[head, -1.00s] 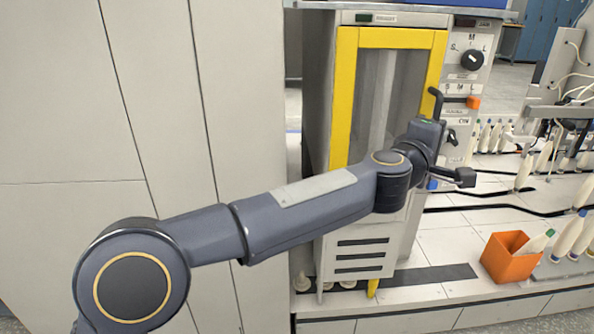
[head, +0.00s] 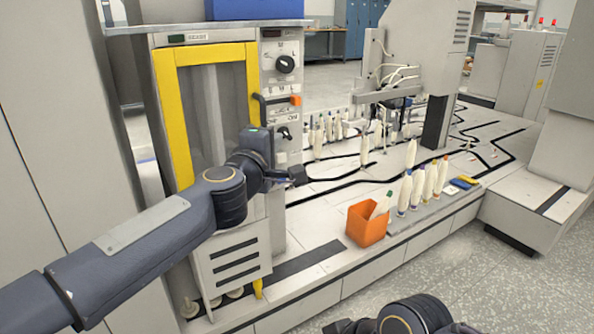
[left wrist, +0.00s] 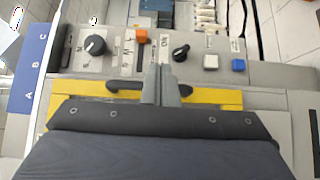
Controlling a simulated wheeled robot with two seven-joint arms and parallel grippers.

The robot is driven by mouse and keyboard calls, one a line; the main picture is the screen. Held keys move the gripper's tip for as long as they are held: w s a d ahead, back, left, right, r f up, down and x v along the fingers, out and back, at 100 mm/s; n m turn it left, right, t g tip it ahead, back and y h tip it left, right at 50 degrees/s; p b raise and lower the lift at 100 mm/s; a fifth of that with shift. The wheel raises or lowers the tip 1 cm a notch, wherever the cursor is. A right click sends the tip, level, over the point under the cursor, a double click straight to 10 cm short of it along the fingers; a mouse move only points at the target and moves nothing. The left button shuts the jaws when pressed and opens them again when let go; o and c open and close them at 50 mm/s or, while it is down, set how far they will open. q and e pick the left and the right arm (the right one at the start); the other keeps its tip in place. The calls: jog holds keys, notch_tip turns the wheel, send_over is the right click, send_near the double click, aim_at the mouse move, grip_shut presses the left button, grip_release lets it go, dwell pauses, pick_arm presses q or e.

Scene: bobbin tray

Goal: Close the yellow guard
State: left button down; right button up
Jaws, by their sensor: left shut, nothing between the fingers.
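The yellow guard (head: 168,110) is a yellow-framed door with a clear window on the front of the grey cabinet. In the head view its frame looks flat against the cabinet front; I see no clear gap. My left arm hides its lower right part. A black handle (left wrist: 125,87) stands at its edge in the left wrist view, where the guard's yellow frame (left wrist: 215,98) also shows. In the head view the left gripper (head: 292,176) is right of the guard.
A control panel (head: 284,85) with a black knob (head: 285,63) and an orange switch (head: 296,100) adjoins the guard. A blue box (head: 255,9) sits on the cabinet top.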

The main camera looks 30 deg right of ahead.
pick_arm(q)
jog(key=s+a, duration=0.2)
jog(key=s, duration=0.8)
jog(key=shift+a, duration=0.15)
jog(key=s+a+f+m+g+y, duration=0.1)
jog(key=a+f+m+y, duration=0.2)
jog(key=a, duration=1.2)
jog(key=a+f+m+g, duration=0.1)
jog(key=a+f+m, duration=0.3)
jog(key=a, duration=1)
jog(key=s+a+f+g+y, duration=0.4)
jog(key=s+a+f+y, duration=0.3)
jog(key=s+a+f, duration=1.15)
notch_tip(320, 180, up, 34)
jog(key=p, duration=3.4)
jog(key=shift+w+a+f, duration=0.15)
jog(key=shift+w+a, duration=0.15)
jog(key=shift+a, duration=0.05)
